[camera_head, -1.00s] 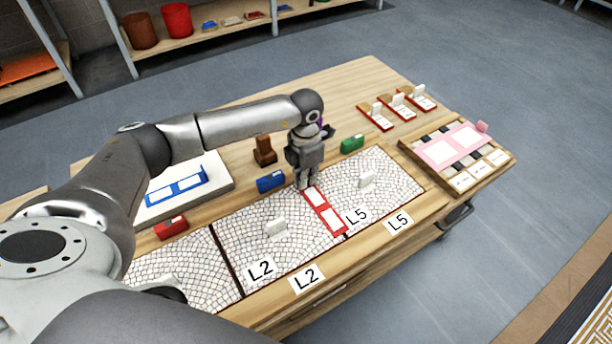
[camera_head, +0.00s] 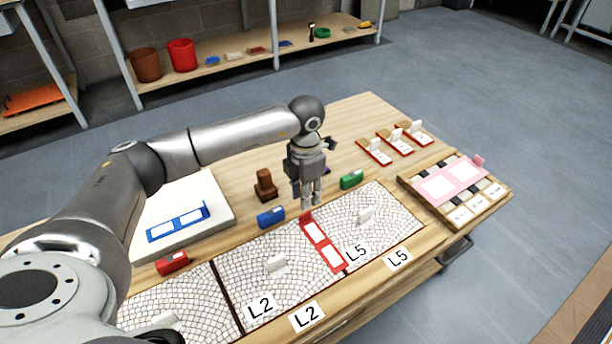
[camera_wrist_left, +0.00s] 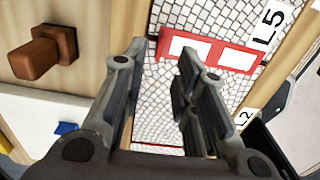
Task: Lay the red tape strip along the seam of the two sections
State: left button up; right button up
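The red tape strip (camera_head: 323,246), with two white windows and a small red tab at its far end, lies over the seam between the L2 section (camera_head: 245,270) and the L5 section (camera_head: 385,215). It also shows in the left wrist view (camera_wrist_left: 192,48). My left gripper (camera_head: 311,204) is just above the strip's far end. Its fingers are apart with nothing between them, as the left wrist view (camera_wrist_left: 163,55) shows. The strip's tab is clear of the fingers. My right gripper is not in view.
Blue (camera_head: 271,217), green (camera_head: 351,180) and red (camera_head: 172,263) blocks and a brown stamp-like piece (camera_head: 265,186) stand behind the sections. A white board (camera_head: 215,190) bears a blue strip (camera_head: 178,222). A wooden tray (camera_head: 412,187) with a pink piece is at right.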

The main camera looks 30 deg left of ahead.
pick_arm(q)
notch_tip(320, 180, up, 5)
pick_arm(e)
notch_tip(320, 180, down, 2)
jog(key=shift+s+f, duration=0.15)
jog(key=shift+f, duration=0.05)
pick_arm(q)
jog(key=shift+f, duration=0.1)
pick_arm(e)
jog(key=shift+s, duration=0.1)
